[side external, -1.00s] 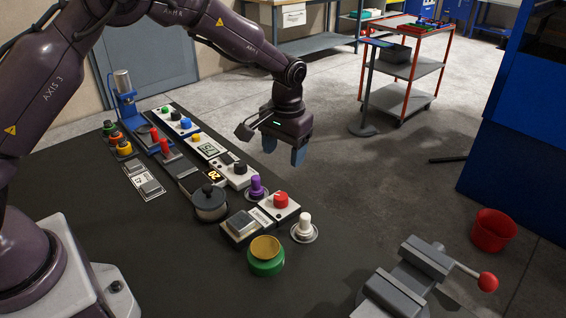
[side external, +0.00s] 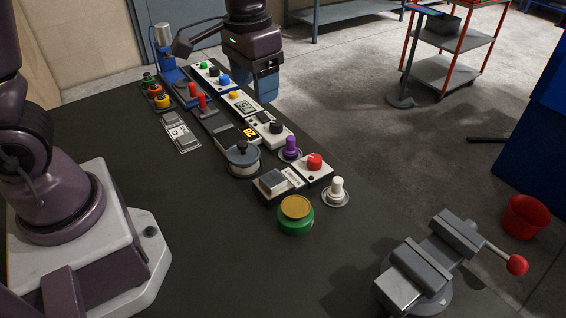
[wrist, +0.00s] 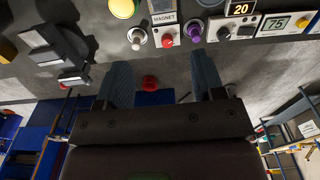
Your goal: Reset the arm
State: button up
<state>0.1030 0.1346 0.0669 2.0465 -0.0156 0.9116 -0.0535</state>
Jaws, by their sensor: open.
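My gripper (side external: 264,92) hangs in the air over the far edge of the dark bench (side external: 120,225), beyond the row of controls in the side view. Its two blue fingers point down, apart and empty. In the wrist view the fingers (wrist: 160,62) also stand apart with nothing between them. They appear near a red knob (wrist: 167,41) and a purple knob (wrist: 194,31), but I see no contact.
Control panels with buttons and switches run along the bench. A grey vise (side external: 432,258) with a red-ended handle is at right. A red bucket (side external: 523,216) is on the floor.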

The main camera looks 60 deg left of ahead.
jog(key=s+r+t, duration=0.2)
jog(key=s+r, duration=0.2)
jog(key=s, duration=0.3)
jog(key=s+a+r+t, duration=0.1)
jog(key=s+r+t, duration=0.2)
jog(key=s, duration=0.4)
jog(key=shift+a+r, duration=0.15)
jog(key=shift+r, duration=0.7)
